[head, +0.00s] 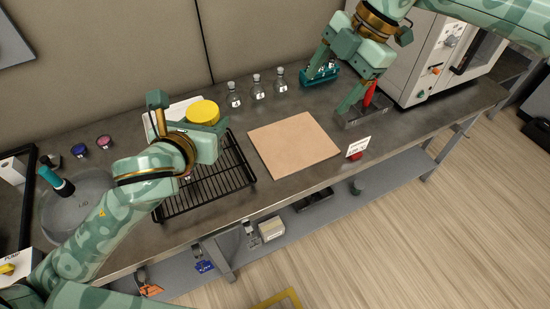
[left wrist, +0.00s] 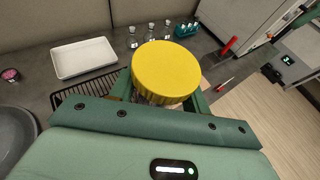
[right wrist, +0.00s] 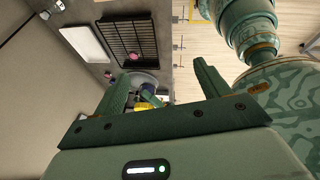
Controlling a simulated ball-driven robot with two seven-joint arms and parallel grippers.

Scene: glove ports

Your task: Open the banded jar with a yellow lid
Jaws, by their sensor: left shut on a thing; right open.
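The jar's yellow lid (head: 202,112) sits on top of the jar held in my left gripper (head: 190,132), above the black wire rack. In the left wrist view the ribbed yellow lid (left wrist: 166,72) stands up between the fingers. Only a sliver of the jar's body shows below it, so its bands are hidden. My left gripper is shut on the jar. My right gripper (head: 340,78) is open and empty, well to the right, above the back of the bench near the teal rack. Its spread fingers (right wrist: 163,85) also show in the right wrist view.
A black wire rack (head: 233,172) and tan board (head: 293,145) lie on the bench. Several flasks (head: 257,87), a teal tube rack (head: 320,74), a red-handled item in a grey block (head: 369,112) and a white tray (left wrist: 82,57) stand around. The board's top is clear.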

